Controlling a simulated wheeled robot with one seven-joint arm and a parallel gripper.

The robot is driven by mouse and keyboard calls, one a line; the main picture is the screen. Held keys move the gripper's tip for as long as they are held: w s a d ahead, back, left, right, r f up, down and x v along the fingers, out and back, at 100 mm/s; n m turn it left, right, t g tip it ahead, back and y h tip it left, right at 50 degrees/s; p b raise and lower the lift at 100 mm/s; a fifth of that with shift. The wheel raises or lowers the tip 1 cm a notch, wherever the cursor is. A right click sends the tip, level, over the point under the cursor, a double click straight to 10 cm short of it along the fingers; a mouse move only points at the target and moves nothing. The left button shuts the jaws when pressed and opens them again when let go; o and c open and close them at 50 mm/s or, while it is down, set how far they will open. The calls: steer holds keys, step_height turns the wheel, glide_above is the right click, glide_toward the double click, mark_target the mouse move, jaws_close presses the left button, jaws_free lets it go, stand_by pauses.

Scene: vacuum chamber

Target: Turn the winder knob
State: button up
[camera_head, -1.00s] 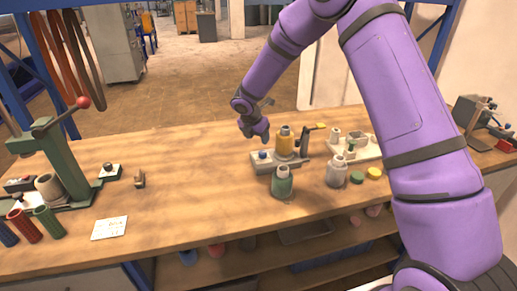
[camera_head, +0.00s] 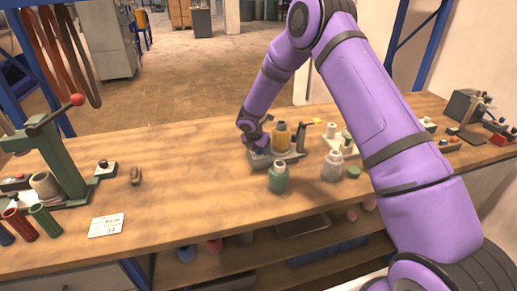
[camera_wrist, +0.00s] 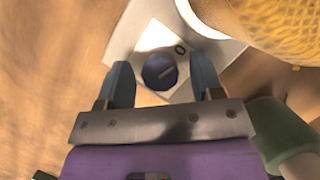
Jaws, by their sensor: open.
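The winder knob (camera_wrist: 160,71) is a dark blue round knob with a light mark on its top, seen in the wrist view on a pale plate. My gripper (camera_wrist: 164,82) is open, with one finger on each side of the knob; I cannot tell whether the fingers touch it. In the head view my gripper (camera_head: 254,143) is down at the left end of the winder base (camera_head: 262,164) and hides the knob. A yellow wound spool (camera_head: 281,138) stands on the base to the right of the gripper, and it fills the upper right of the wrist view.
A green press (camera_head: 65,160) and a label card (camera_head: 106,225) are at the left. The table between is mostly clear.

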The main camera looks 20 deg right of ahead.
steer(key=c, duration=0.9)
